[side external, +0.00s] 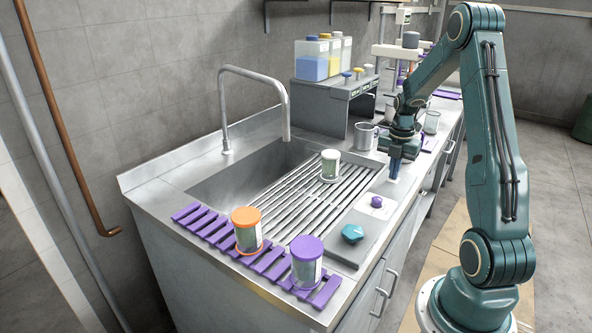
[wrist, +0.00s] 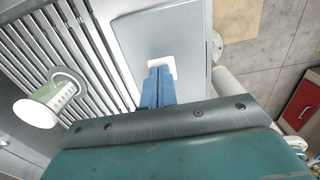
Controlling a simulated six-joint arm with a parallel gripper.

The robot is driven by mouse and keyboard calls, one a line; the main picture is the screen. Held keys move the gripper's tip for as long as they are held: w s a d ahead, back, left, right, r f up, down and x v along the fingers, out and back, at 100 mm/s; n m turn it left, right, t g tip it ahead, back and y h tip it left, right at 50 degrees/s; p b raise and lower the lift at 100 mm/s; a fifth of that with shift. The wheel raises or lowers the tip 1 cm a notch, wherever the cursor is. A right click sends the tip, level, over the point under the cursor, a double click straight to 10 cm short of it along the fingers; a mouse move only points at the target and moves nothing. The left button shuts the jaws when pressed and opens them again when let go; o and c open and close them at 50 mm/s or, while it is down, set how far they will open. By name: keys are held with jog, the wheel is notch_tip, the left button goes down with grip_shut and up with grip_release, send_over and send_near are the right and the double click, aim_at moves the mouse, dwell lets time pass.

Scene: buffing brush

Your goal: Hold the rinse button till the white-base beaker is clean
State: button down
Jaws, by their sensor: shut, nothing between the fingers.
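The white-base beaker (side external: 330,167) stands upside down on the slatted rack over the sink, white base up. It looks greenish inside with a marked scale. In the wrist view it (wrist: 52,103) is at the left. My gripper (side external: 394,177) is shut and empty, pointing down at the far end of the control panel (side external: 360,217). In the wrist view its blue fingertips (wrist: 160,72) are over a white square plate (wrist: 155,63).
A purple button (side external: 377,201) and teal knob (side external: 352,233) are nearer on the panel. Orange-base (side external: 247,232) and purple-base (side external: 306,263) beakers stand on a purple slatted mat (side external: 203,221). A tap (side external: 287,110) arches over the sink. A metal mug (side external: 365,137) stands behind my gripper.

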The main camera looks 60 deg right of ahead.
jog(key=shift+s+a+f, duration=0.15)
jog(key=shift+a+f, duration=0.05)
jog(key=shift+f, duration=0.2)
notch_tip(320, 180, up, 15)
jog(key=shift+d, duration=0.2)
dwell(0.8)
jog(key=shift+w+a, duration=0.1)
jog(key=shift+w, duration=0.1)
jog(key=a+r+m+t+h, duration=0.1)
jog(key=a+r+m, duration=0.3)
jog(key=a, duration=0.7)
jog(key=a+r+m+t, duration=0.1)
jog(key=a+r+m, duration=0.25)
jog(key=a, duration=0.65)
jog(key=s+a+f+m+t, duration=0.1)
jog(key=s+a+m, duration=0.3)
jog(key=a, duration=0.3)
jog(key=s+a+f+m+t+y, duration=0.1)
jog(key=s+a+m+t, duration=0.1)
jog(key=s+a+m, duration=0.3)
jog(key=shift+s+a+f+m, duration=0.15)
jog(key=shift+a+m, duration=0.6)
jog(key=shift+a, duration=0.5)
